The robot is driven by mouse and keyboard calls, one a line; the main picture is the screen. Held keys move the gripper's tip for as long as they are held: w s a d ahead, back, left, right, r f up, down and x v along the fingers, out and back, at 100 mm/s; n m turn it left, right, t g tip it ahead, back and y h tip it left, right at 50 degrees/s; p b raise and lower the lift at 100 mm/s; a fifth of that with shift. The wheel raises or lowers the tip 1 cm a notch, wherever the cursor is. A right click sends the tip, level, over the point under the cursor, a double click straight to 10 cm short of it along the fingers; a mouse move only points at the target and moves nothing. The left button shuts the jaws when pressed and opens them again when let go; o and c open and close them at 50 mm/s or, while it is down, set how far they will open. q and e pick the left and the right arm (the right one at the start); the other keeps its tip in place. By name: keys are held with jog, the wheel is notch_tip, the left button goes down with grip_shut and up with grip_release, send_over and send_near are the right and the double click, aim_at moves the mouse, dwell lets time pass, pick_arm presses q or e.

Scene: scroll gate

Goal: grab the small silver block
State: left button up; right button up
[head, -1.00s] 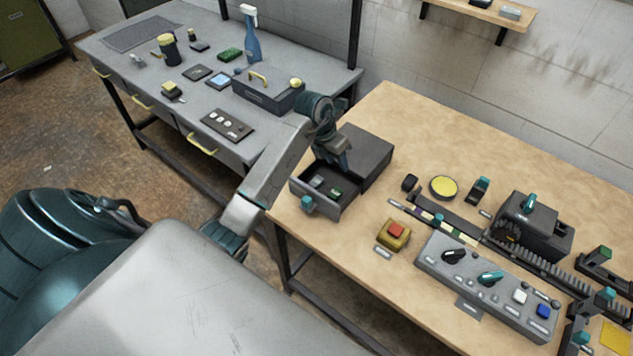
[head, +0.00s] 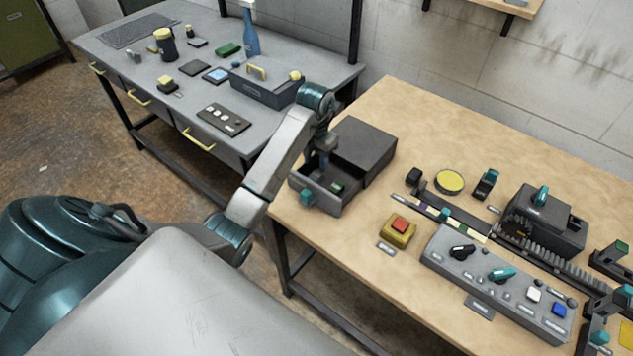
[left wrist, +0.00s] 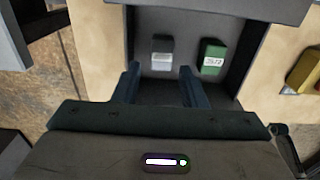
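The small silver block (left wrist: 161,52) lies in the open dark drawer (left wrist: 237,88) in the left wrist view, left of a green block with a white label (left wrist: 213,58). My left gripper (left wrist: 159,78) is open, its two fingers apart and empty. In that view the silver block shows just beyond the fingertips, between their lines. In the head view my left gripper (head: 324,168) points down into the pulled-out drawer (head: 343,207). The silver block is hidden there by the gripper; the green block (head: 338,187) shows in part.
The drawer's dark cabinet (head: 362,142) stands on the wooden table (head: 400,120). To its right are a red button on a yellow base (head: 399,228), a yellow disc (head: 449,181) and a grey control panel (head: 495,285). A grey bench (head: 120,62) stands at the back left.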

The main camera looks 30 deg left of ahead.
aim_at(316, 174)
pick_arm(q)
notch_tip(316, 174, down, 5)
jog(key=b, duration=0.3)
jog(key=shift+d+r, duration=0.15)
jog(key=shift+w+f, duration=0.1)
jog(key=shift+f, duration=0.1)
jog(key=shift+r, duration=0.1)
jog(key=c, duration=0.8)
